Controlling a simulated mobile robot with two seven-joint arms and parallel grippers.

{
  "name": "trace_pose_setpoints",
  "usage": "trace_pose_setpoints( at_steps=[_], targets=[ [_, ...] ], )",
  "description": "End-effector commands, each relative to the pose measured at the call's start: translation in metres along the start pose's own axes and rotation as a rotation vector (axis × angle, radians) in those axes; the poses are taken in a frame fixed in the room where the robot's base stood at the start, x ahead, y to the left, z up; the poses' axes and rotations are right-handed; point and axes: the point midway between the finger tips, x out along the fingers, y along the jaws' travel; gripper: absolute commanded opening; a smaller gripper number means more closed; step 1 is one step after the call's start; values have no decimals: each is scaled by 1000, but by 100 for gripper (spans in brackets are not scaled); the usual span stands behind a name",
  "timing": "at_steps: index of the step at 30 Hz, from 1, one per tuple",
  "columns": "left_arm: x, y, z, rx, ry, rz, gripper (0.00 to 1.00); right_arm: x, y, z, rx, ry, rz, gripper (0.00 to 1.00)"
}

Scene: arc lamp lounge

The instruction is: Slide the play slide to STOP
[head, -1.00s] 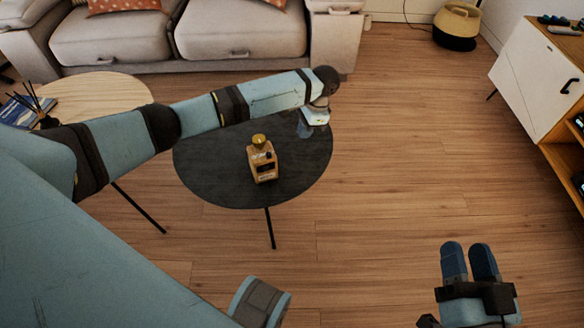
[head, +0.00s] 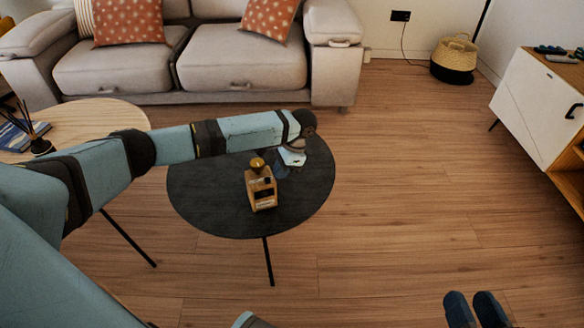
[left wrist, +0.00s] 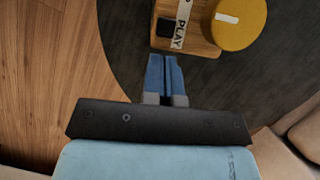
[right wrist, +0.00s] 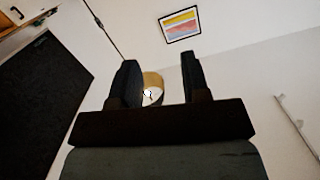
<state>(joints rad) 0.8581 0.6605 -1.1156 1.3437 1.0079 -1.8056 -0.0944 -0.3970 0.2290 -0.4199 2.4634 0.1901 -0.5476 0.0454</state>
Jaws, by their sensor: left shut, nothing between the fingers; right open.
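A wooden player box (head: 262,192) with a yellow knob (head: 257,163) stands on a dark round table (head: 205,205). In the left wrist view, the box (left wrist: 204,42) shows a white strip reading PLAY (left wrist: 180,28). A small black piece (left wrist: 163,27), which looks like the play slide, sits beside it. STOP is not legible. My left gripper (head: 281,170) is over the table, just right of and behind the box. Its blue fingers (left wrist: 165,58) are shut and empty, pointing at the black piece's side; contact cannot be told. My right gripper (head: 474,296) is open, far from the table.
A light wooden side table (head: 95,121) with a reed diffuser (head: 38,138) and a book stands at left. A grey sofa (head: 240,66) is behind. A white cabinet (head: 535,110) and a basket (head: 455,57) are at right. The floor between is clear.

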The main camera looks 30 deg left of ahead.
Motion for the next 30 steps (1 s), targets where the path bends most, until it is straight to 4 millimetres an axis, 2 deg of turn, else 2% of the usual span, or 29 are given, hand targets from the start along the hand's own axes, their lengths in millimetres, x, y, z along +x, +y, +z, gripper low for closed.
trace_pose_setpoints(
  at_steps=[6, 17, 23, 30],
  targets=[
    [5, 0, 12, 0, -1, 1, 0, 2, 4, -2, -37, 21, 1, 43],
    [4, 1, 13, 0, -1, 1, 0, 2, 3, -5, -40, 24, 1, 43],
    [0, 0, 23, -1, 0, 4, 0, -2, 3, -24, -25, 46, 30, 43],
    [6, 1, 38, -1, -1, 6, 0, -11, 2, -52, -11, 94, 76, 43]
  ],
)
